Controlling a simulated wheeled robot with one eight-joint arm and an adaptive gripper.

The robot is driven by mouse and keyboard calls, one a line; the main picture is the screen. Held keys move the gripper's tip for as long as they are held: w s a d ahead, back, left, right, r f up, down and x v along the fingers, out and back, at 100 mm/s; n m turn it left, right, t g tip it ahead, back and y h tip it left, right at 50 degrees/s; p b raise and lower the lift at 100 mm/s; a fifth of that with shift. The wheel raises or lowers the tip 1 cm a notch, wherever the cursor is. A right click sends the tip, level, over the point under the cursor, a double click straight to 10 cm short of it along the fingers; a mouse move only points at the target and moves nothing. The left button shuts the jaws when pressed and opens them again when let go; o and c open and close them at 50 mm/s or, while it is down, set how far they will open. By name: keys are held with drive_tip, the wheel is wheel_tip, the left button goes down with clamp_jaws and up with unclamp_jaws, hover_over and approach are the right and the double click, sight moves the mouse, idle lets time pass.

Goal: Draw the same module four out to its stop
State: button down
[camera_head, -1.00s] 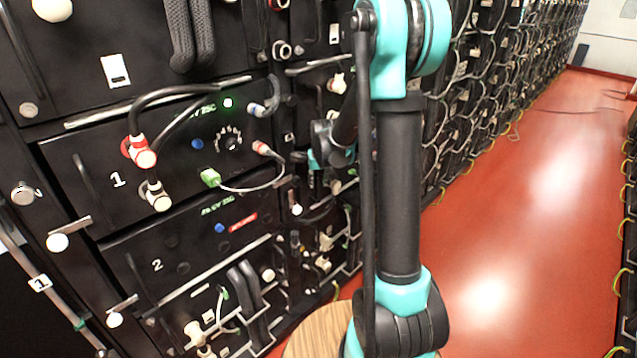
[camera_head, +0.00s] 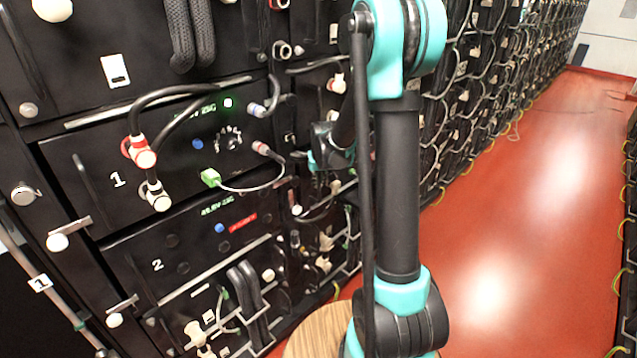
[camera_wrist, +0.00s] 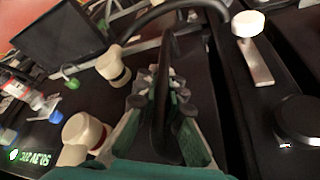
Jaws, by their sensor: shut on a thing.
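In the wrist view my gripper (camera_wrist: 166,118) has its green-padded fingers closed around an upright black handle (camera_wrist: 167,60) on a dark module front. No number shows on that front, so I cannot read that it is module four. Two cream-coloured plugs (camera_wrist: 113,66) sit left of the handle, and a thick black cable arches over it. A green lit display (camera_wrist: 28,157) is at the lower left. In the head view my gripper's fingers are hidden behind my arm, at the second column of the rack. How far the module stands out cannot be told.
In the wrist view a white knob (camera_wrist: 248,23) with a metal latch stands right of the handle. The red aisle floor (camera_head: 510,230) is clear at right.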

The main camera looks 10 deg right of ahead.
drive_tip(key=shift+s+d, duration=0.1)
drive_tip(key=s+d, duration=0.9)
drive_tip(key=s, duration=0.4)
drive_tip(key=shift+d, duration=0.35)
drive_tip(key=shift+s, duration=0.15)
drive_tip(key=c, duration=1.8)
unclamp_jaws()
drive_tip(key=shift+s+d, duration=0.1)
drive_tip(key=shift+c, duration=0.2)
drive_tip(key=shift+o, duration=1.1)
drive_tip(key=v, duration=1.2)
